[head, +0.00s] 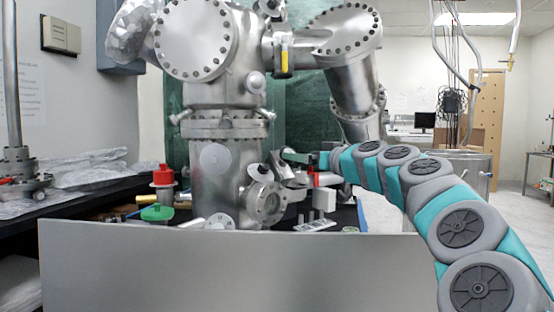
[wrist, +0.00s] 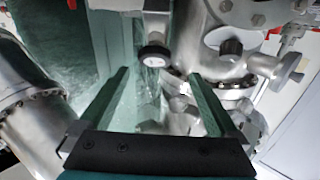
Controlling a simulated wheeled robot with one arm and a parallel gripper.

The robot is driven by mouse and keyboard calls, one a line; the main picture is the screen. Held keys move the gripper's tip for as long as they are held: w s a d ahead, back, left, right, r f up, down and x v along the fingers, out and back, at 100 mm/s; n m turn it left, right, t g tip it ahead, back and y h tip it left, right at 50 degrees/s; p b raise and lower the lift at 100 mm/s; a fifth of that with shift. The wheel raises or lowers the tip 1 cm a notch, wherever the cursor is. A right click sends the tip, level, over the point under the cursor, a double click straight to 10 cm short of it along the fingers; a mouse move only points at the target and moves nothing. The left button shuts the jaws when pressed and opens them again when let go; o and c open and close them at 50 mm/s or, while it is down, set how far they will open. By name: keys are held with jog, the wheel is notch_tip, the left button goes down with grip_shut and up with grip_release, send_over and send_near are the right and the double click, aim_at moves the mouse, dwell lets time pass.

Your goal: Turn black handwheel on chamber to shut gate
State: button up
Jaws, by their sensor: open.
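The steel chamber (head: 225,180) stands upright in the middle of the head view and fills the upper right of the wrist view (wrist: 205,30). In the wrist view a round black handwheel (wrist: 153,52) with a pale centre shows just beyond my fingertips, between their lines and apart from them. I cannot pick it out in the head view. My gripper (wrist: 159,75) is open, with two green fingers spread and nothing between them. In the head view my gripper (head: 292,157) is to the right of the chamber's lower body, partly hidden among metal fittings.
A second dark knob (wrist: 231,47) and a steel handle (wrist: 290,68) are to the right in the wrist view. A thick flanged pipe (wrist: 38,115) is on the left. A grey panel (head: 230,268) runs across the front. A red-capped part (head: 163,176) stands left of the chamber.

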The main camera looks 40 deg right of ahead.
aim_at(289, 151)
jog(key=shift+w+d+p, duration=0.2)
jog(key=shift+w, duration=1.1)
jog(key=shift+w+d+p, duration=0.2)
jog(key=shift+w, duration=1.1)
jog(key=shift+w+d+p, duration=0.2)
jog(key=shift+w, duration=1.1)
jog(key=shift+c, duration=0.2)
jog(key=c, duration=1.3)
